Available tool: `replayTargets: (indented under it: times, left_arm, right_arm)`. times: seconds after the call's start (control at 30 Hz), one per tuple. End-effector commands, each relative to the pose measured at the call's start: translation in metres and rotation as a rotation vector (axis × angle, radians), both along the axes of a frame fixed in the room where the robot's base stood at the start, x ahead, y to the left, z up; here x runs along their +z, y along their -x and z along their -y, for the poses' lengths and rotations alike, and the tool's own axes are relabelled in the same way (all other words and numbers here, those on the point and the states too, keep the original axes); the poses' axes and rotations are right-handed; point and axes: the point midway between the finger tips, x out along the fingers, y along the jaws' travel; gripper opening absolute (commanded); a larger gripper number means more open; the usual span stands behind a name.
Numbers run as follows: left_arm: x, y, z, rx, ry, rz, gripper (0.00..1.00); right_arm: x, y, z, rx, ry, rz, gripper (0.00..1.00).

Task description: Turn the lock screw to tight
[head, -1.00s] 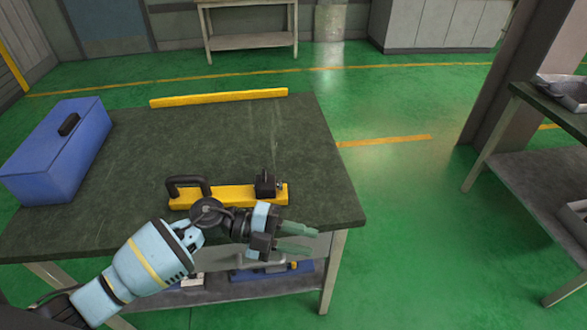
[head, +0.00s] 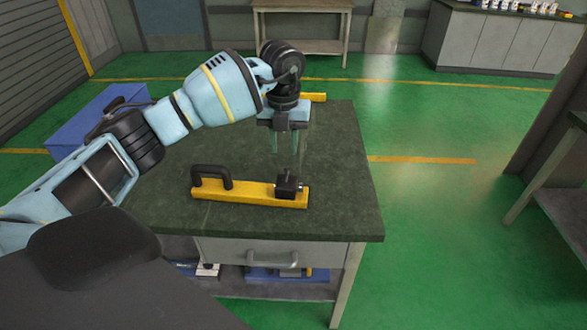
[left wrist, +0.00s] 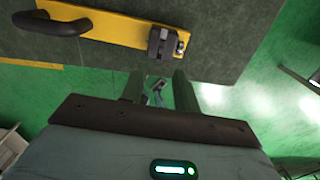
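A yellow bar (head: 225,194) lies on the dark workbench top (head: 340,200), with a black handle (head: 212,172) at its left end. A black block (head: 288,186) sits at its right end. The small lock screw (head: 302,186) shows on the block's right side, and in the left wrist view as a metal part (left wrist: 181,44) beside the block. My left gripper (head: 288,155) is open and empty, with fingers pointing down, above the bench and apart from the block. In the left wrist view its two fingers (left wrist: 158,82) stand apart, below the block. My right gripper is not in view.
A blue toolbox (head: 85,130) stands at the bench's left, partly hidden by my arm. Another yellow strip (head: 317,97) lies at the bench's far edge. A drawer (head: 270,256) is below the front edge. The bench's right side is clear.

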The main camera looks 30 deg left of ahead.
Motion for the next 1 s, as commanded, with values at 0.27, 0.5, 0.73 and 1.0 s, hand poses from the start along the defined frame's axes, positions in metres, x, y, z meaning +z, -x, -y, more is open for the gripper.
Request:
replayTargets:
  times: [0.27, 0.5, 0.73, 1.0]
  left_arm:
    - [-0.023, 0.001, 0.001, -0.003, 0.003, -0.003, 0.31]
    - [-0.059, 0.001, 0.001, -0.004, 0.004, -0.001, 0.31]
    - [-0.077, 0.000, 0.001, -0.003, 0.004, 0.000, 0.31]
    - [-0.079, 0.000, 0.001, -0.004, 0.005, 0.000, 0.31]
  right_arm:
    - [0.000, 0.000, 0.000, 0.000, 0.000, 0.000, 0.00]
    - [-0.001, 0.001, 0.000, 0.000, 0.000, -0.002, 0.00]
    - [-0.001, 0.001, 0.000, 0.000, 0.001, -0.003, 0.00]
    - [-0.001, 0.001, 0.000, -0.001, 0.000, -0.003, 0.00]
